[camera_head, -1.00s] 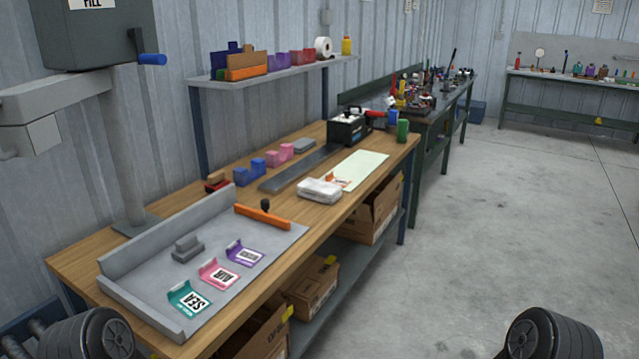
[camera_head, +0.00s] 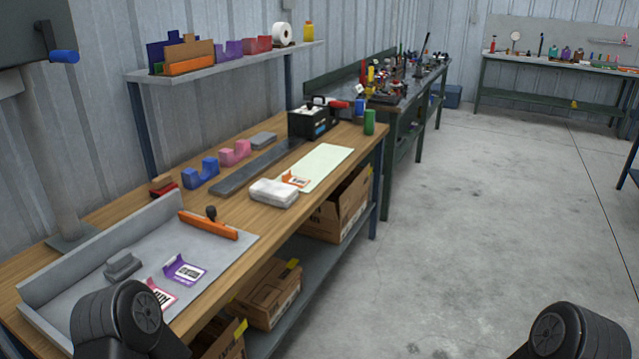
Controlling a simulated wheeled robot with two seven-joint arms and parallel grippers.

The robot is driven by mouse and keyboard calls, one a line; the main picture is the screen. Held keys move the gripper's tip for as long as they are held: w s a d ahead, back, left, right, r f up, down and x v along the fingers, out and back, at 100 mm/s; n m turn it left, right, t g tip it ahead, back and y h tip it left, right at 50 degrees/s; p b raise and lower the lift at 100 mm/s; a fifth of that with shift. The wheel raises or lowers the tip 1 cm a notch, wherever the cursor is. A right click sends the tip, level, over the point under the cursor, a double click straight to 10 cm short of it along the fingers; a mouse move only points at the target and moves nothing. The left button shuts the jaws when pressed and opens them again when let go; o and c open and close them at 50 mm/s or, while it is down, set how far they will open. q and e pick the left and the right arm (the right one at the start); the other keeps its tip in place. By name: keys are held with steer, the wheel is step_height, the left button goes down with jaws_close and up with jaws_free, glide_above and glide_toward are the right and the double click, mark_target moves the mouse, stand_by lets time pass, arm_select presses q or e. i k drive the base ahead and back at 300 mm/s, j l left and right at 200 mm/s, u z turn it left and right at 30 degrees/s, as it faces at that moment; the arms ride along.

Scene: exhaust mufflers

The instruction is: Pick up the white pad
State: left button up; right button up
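The white pad (camera_head: 273,193) is a thick, soft-looking folded stack lying flat on the wooden workbench (camera_head: 222,218). It sits near the bench's front edge, beside the pale green sheet (camera_head: 326,168) and an orange-and-white label card (camera_head: 295,179). Nothing covers the pad. Only dark rounded links of my two arms show, at the bottom left and bottom right. Neither gripper is in the picture, so their fingers and state are hidden.
A grey tray (camera_head: 75,262) with label cards and an orange bar (camera_head: 208,225) lies left of the pad. A black box (camera_head: 313,122) stands behind. Cardboard boxes (camera_head: 265,292) fill the shelf below. Open concrete floor (camera_head: 450,220) lies to the right.

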mark_target(282, 196)
steer(key=i+l+z, duration=0.3)
steer(key=i, duration=0.15)
steer(key=i+l+z, duration=0.15)
steer(key=i+z, duration=0.5)
steer(key=i, duration=0.25)
steer(key=i+l+u, duration=0.15)
steer(key=i+u, duration=0.25)
steer(key=i, duration=0.15)
steer(key=i+l+u, duration=0.3)
steer(key=i+u, duration=0.15)
steer(key=i+l+u, duration=0.25)
steer(key=u, duration=0.15)
steer(key=i+l+u, duration=0.3)
steer(key=u, duration=0.15)
steer(key=i+l+u, duration=0.15)
steer(key=l+u, duration=0.25)
steer(key=i+l+u, duration=0.1)
steer(key=l+u, duration=0.35)
